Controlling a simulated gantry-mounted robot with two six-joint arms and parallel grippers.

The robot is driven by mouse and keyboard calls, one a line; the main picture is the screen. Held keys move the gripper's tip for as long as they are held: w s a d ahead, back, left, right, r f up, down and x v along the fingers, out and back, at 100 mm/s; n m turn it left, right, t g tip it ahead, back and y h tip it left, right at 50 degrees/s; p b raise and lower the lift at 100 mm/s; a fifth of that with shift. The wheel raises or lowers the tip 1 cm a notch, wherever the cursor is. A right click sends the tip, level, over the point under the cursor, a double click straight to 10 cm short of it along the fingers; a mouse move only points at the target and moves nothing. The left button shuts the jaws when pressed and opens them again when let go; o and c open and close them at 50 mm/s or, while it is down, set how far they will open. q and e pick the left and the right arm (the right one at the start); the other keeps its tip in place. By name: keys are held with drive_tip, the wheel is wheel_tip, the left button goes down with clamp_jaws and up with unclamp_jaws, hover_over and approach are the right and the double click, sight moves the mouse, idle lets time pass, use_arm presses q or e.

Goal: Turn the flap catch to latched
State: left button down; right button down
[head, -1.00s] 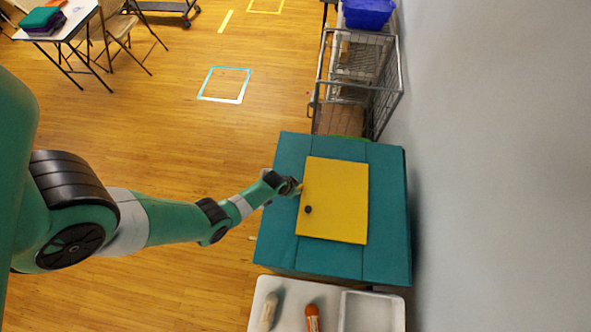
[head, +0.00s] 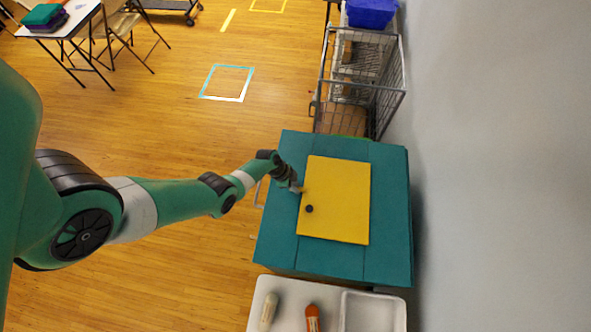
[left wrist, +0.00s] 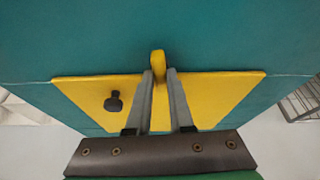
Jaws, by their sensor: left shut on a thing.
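The yellow flap (head: 340,200) with a dark round knob (head: 309,209) lies closed against the teal cabinet (head: 388,220). In the left wrist view the yellow catch (left wrist: 158,62) is a small tab that sticks out past the flap's edge over the teal surface. My left gripper (head: 299,189) is at the flap's left edge, above the knob, in the head view. Its two grey fingers (left wrist: 161,74) are shut on the catch, one on each side, and hide part of it. My right gripper is not in view.
A pale tray table (head: 275,285) with a cream bottle (head: 269,311), an orange bottle (head: 312,317) and a white tray (head: 372,312) stands below the cabinet in the head view. A wire cart (head: 365,85) stands above it.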

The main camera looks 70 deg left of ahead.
use_arm(q)
drive_tip(key=shift+m, duration=0.6)
drive_tip(key=c, duration=0.8)
unclamp_jaws()
